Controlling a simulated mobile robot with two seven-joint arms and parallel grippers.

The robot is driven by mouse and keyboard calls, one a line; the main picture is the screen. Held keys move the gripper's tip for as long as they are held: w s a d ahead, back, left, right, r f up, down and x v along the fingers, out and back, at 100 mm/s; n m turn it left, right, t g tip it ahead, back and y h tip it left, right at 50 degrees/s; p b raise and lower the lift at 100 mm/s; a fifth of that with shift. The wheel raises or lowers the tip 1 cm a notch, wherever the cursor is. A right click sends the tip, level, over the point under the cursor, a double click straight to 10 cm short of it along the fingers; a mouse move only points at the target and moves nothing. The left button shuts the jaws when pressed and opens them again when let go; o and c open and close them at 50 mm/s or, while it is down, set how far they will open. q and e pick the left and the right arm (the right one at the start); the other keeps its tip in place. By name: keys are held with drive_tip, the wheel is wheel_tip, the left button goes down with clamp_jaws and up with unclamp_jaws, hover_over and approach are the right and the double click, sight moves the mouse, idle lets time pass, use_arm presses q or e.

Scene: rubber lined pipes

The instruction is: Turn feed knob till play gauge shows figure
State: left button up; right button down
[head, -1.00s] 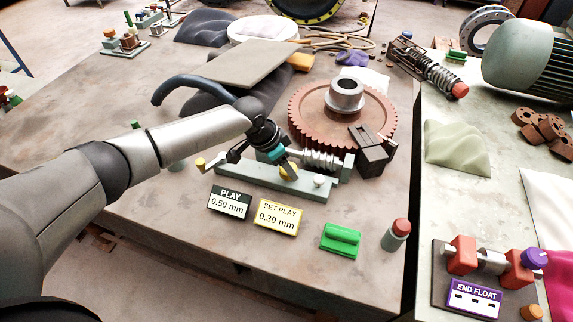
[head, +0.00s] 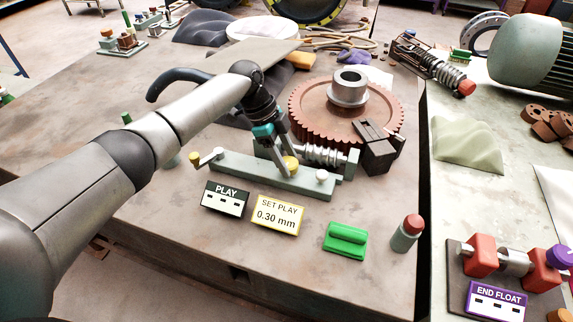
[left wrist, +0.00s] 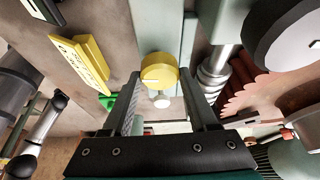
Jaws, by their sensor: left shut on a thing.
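The yellow feed knob (head: 291,163) is on the green-grey base (head: 250,174) of the worm gear rig; it also shows in the left wrist view (left wrist: 158,71). My left gripper (head: 284,148) is shut on this knob, its fingertips at the knob's two sides in the left wrist view (left wrist: 160,76). The black PLAY gauge (head: 225,199) shows dashes and no figure. The yellow-framed SET PLAY card (head: 278,215) reads 0.30 mm. The worm (head: 322,155) lies beside the large rust-red gear (head: 318,122). My right gripper is not in view.
A green block (head: 346,239) and a red-capped bottle (head: 407,233) stand near the table's front right. A white knob (head: 322,176) and a dark block (head: 378,150) sit close to the rig. An END FLOAT fixture (head: 497,297) stands on the right bench.

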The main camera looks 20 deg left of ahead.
use_arm(q)
drive_tip(key=shift+m+g+b, duration=0.4)
drive_tip(key=shift+m+b, duration=0.4)
drive_tip(key=shift+m, duration=0.3)
drive_tip(key=o, duration=1.4)
drive_tip(key=shift+c, duration=0.2)
drive_tip(key=shift+r, duration=0.1)
drive_tip(key=p+v, duration=0.1)
drive_tip(key=v, duration=1.4)
drive_tip(key=shift+w+d, duration=0.1)
